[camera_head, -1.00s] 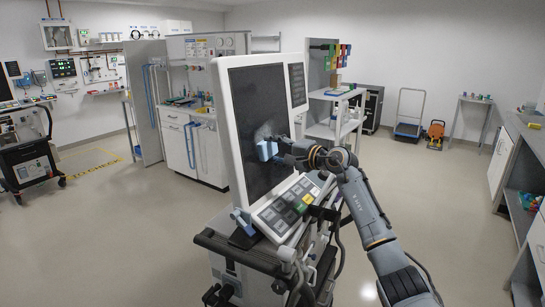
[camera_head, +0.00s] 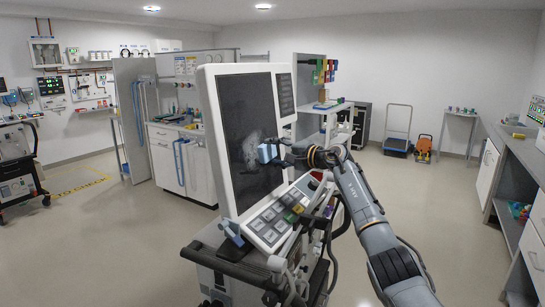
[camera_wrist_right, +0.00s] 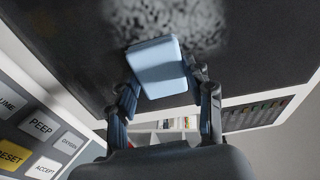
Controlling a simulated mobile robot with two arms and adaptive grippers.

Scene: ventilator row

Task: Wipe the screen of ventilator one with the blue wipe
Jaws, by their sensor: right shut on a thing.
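The ventilator's large dark screen (camera_head: 240,125) stands upright in a white frame in the middle of the head view. A greyish speckled smudge (camera_wrist_right: 165,25) shows on the screen in the right wrist view, around and above the wipe. My right gripper (camera_head: 283,152) is shut on the blue wipe (camera_head: 267,152), a light blue block. The wipe (camera_wrist_right: 157,68) is held in front of the screen's right part, at or very near the glass; I cannot tell whether it touches. My left gripper is not in view.
A blue item (camera_head: 235,232) sits at the panel's left edge. A partition and cabinets (camera_head: 178,160) stand behind at left. The floor at right (camera_head: 440,220) is open.

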